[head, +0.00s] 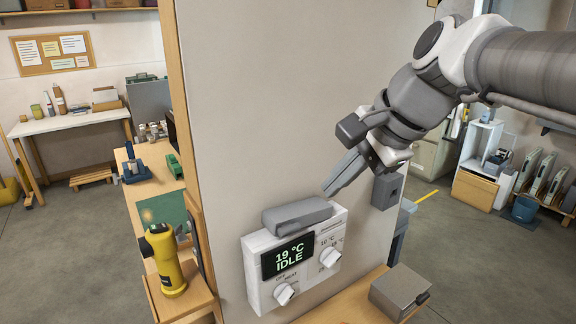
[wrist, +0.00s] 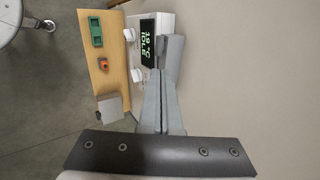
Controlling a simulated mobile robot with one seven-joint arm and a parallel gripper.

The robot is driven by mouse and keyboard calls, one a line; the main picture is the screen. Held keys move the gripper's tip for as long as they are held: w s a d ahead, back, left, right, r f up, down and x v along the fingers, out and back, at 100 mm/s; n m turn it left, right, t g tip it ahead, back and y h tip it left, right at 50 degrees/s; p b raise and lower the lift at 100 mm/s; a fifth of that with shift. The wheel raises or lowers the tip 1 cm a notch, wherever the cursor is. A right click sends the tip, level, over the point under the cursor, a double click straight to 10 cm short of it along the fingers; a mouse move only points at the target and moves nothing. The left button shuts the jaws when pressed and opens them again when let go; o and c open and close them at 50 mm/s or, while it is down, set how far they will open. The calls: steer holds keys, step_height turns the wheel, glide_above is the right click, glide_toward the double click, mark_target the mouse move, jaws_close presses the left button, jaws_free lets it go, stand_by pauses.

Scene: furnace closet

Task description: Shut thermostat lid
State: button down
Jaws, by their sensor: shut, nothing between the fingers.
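The white thermostat (head: 252,262) is fixed to the pale wall panel, with a dark display reading "19 °C IDLE" and two white knobs. Its grey lid (head: 297,215) stands raised along the top edge, leaving the display and knobs uncovered. In the wrist view the thermostat (wrist: 146,18) appears turned sideways, with the lid (wrist: 175,55) at its right side. My gripper (head: 328,189) is shut and empty, up and to the right of the lid in the head view. In the wrist view my gripper (wrist: 160,76) points toward the lid; whether it touches is unclear.
A wooden ledge (head: 345,298) below the thermostat holds a grey box (head: 400,290). A small grey box (head: 387,190) sits on the panel's right edge. A yellow flashlight-like object (head: 167,260) stands left of the panel. The wall above the thermostat is bare.

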mark_target(291, 231)
steer(key=x, duration=1.3)
steer(key=shift+w+a+f, duration=0.1)
steer(key=shift+w+f, duration=0.05)
steer(key=shift+a+f+b, duration=0.15)
steer(key=shift+f+b, duration=0.75)
steer(key=shift+f, duration=0.05)
steer(key=shift+r, duration=0.2)
steer(key=shift+r+p, duration=0.15)
steer(key=shift+p, duration=0.15)
steer(key=shift+r+p, duration=0.65)
steer(key=shift+r, duration=0.05)
